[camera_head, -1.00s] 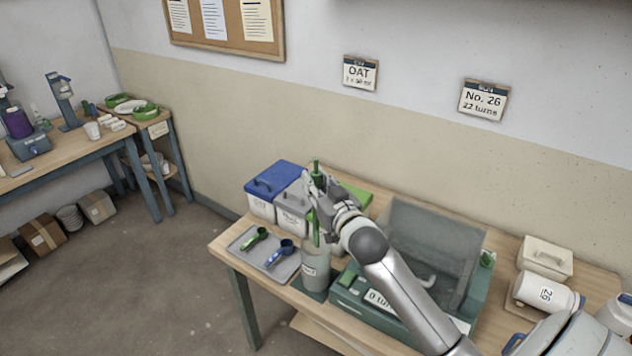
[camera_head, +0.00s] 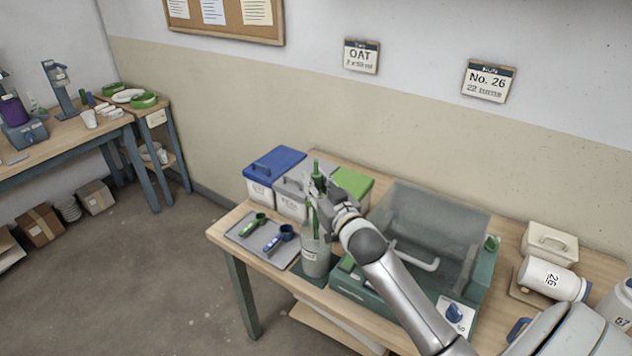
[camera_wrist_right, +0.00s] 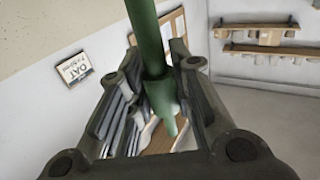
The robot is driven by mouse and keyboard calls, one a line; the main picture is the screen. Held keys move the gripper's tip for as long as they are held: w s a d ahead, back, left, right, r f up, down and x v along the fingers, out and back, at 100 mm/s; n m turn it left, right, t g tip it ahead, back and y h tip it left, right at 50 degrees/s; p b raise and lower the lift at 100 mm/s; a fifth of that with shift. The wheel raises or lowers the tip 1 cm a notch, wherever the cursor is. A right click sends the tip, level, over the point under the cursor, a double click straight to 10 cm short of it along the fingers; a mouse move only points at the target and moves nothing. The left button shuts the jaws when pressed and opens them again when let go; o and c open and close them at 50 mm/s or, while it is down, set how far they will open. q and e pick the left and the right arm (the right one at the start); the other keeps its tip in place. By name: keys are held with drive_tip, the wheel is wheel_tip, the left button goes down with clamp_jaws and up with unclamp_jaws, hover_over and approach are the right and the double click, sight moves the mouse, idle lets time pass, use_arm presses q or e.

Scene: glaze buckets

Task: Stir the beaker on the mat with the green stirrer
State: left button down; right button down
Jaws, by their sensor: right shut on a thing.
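My right gripper (camera_head: 326,192) is shut on the green stirrer (camera_head: 316,224) above the beaker. The stirrer is upright, its top showing above the fingers and its shaft running down to the beaker's mouth; its lower end is hidden. The grey, see-through beaker (camera_head: 316,262) stands on the dark green mat (camera_head: 308,282) at the table's front edge. In the right wrist view the green stirrer (camera_wrist_right: 147,40) passes between the fingers of the gripper (camera_wrist_right: 160,100). My left gripper is not in view.
A grey tray (camera_head: 243,236) with a green and a blue scoop lies left of the beaker. Bins with blue (camera_head: 275,162), grey and green lids stand behind. A green machine (camera_head: 365,290) with a clear cover stands close on the right. A white jar (camera_head: 550,278) lies farther right.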

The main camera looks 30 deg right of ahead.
drive_tip(key=shift+f+b, duration=2.85)
drive_tip(key=shift+f, duration=1.7)
drive_tip(key=shift+w+a, duration=0.25)
drive_tip(key=shift+a, duration=0.35)
drive_tip(key=shift+s+d+p, duration=0.25)
drive_tip(key=shift+d, duration=0.4)
drive_tip(key=shift+s+d+p, duration=0.25)
drive_tip(key=shift+d, duration=0.35)
drive_tip(key=shift+a, duration=0.15)
